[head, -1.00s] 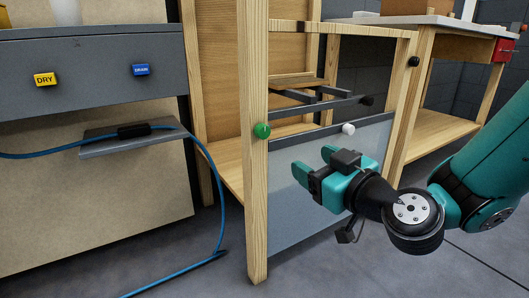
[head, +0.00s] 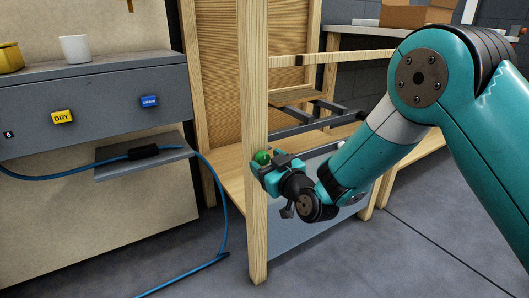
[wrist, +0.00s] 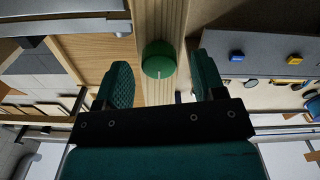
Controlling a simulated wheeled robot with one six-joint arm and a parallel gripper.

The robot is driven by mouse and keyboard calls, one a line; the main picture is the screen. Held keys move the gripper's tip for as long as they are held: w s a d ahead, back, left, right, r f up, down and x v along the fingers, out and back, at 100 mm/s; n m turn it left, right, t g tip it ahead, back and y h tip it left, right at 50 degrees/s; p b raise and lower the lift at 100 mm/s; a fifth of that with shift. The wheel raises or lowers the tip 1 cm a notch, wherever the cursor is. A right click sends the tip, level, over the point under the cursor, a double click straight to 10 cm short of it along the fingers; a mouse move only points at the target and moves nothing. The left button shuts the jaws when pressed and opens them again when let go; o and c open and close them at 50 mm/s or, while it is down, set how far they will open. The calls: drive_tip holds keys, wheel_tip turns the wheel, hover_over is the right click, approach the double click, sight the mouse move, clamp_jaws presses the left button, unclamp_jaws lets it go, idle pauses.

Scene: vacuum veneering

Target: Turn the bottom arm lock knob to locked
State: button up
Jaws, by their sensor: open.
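A round green knob (head: 262,157) sits on the front of the upright wooden post (head: 256,225). My gripper (head: 265,169) is at this knob, with its teal fingers pointing at the post. In the wrist view, the green knob (wrist: 158,60) lies between the two open fingers of my gripper (wrist: 162,66). A thin pale line marks the knob's lower face. My gripper covers part of the knob in the head view.
A grey panel with a yellow DRY button (head: 62,117) and a blue button (head: 149,102) stands left. A blue hose (head: 213,175) hangs from a grey shelf (head: 125,167) to the floor. Dark metal bars (head: 300,127) lie behind the post.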

drive_tip(key=shift+w+a, duration=0.4)
drive_tip(key=shift+w, duration=0.15)
drive_tip(key=c, duration=0.9)
